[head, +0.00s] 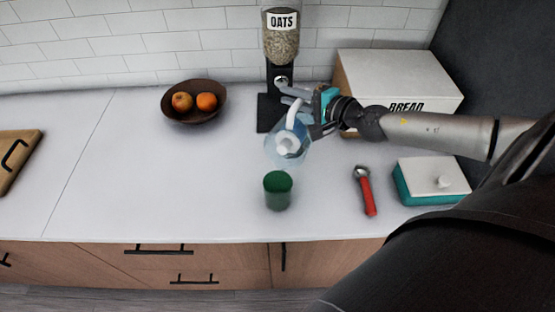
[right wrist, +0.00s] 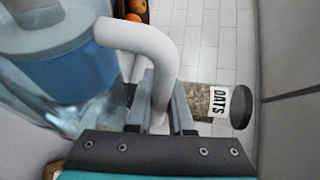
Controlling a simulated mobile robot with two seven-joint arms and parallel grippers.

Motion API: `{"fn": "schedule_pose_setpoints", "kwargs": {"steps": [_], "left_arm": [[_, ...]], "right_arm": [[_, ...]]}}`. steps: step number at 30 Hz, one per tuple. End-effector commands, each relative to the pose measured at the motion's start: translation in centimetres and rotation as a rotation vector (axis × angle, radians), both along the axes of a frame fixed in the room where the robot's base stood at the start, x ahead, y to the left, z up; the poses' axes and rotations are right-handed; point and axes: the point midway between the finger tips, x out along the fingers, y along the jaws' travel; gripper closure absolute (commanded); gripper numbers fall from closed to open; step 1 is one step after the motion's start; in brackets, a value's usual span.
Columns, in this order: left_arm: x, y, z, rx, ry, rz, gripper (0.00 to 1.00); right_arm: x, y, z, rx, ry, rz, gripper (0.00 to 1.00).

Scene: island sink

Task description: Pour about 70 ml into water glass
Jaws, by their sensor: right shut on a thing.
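My right gripper (head: 305,104) is shut on the white handle of a clear blue-tinted pitcher (head: 283,154). The pitcher is tilted over and hangs in the air just behind and above a green glass (head: 278,190). The glass stands upright near the counter's front edge. In the right wrist view, my right gripper (right wrist: 158,112) has its fingers around the white handle, and the pitcher (right wrist: 60,65) fills the upper left. I cannot make out any stream of water or the level inside the glass. My left gripper is not in view.
An oats dispenser (head: 281,45) and a bread box (head: 400,70) stand at the back. A fruit bowl (head: 168,112) is to the left. A red-handled tool (head: 367,193) and a teal butter dish (head: 408,190) lie right of the glass. The counter's left-centre is clear.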

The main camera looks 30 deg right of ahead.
Motion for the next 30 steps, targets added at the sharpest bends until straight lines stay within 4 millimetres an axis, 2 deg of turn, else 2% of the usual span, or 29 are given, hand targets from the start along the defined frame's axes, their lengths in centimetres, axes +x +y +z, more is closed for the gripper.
{"fn": "schedule_pose_setpoints", "kwargs": {"steps": [30], "left_arm": [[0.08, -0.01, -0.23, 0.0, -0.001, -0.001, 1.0]], "right_arm": [[0.56, -0.62, 0.45, -0.014, -0.015, 0.0, 1.0]]}}
